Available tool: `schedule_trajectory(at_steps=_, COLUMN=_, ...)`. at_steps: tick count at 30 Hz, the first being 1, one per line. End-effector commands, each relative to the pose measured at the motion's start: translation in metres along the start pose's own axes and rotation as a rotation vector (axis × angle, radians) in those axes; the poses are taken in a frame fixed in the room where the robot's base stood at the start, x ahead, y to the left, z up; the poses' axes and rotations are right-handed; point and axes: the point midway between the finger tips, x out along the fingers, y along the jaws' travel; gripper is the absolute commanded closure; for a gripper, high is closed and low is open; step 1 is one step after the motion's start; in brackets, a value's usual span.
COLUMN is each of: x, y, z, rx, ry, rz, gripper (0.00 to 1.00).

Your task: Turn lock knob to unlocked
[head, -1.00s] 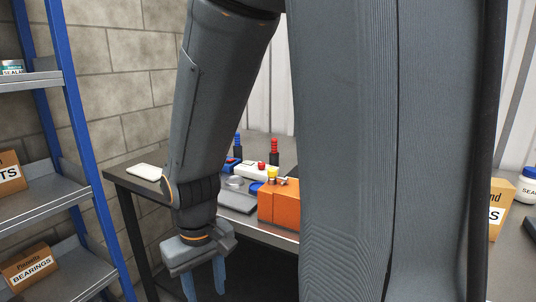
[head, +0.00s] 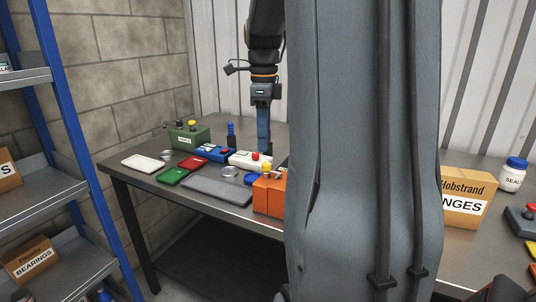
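My gripper (head: 264,142) points straight down over the bench, its blue fingers seen edge-on as one strip, so its opening cannot be made out. An orange box (head: 271,196) with a yellow knob (head: 266,167) stands nearer me, partly hidden by my column. A green box (head: 189,136) with a yellow knob on top stands at the back left. Which of these is the lock knob is not clear, nor is its setting.
The bench (head: 137,177) also carries a blue box (head: 213,153), a red box (head: 193,162), a green block (head: 174,176), a white slab (head: 142,162) and a grey plate (head: 217,190). A cardboard box (head: 465,196) and a jar (head: 513,175) stand right. A blue-framed shelf (head: 65,110) is left.

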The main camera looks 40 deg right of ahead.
Motion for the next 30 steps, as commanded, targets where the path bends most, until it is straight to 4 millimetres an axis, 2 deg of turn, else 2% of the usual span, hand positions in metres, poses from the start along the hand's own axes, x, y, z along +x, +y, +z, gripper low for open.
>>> schedule_trajectory(at_steps=2, x=-0.006, y=-0.005, z=-0.006, rx=0.059, ry=0.000, rz=0.001, gripper=0.60)
schedule_trajectory(at_steps=5, x=-0.003, y=-0.006, z=-0.009, rx=0.088, ry=0.001, rz=0.003, gripper=0.60)
schedule_trajectory(at_steps=15, x=0.046, y=-0.005, z=-0.009, rx=0.086, ry=0.002, rz=0.005, gripper=0.60)
schedule_trajectory(at_steps=21, x=0.066, y=-0.005, z=-0.008, rx=0.085, ry=0.001, rz=0.002, gripper=0.60)
schedule_trajectory(at_steps=30, x=0.070, y=-0.006, z=-0.008, rx=0.085, ry=0.000, rz=0.001, gripper=0.60)
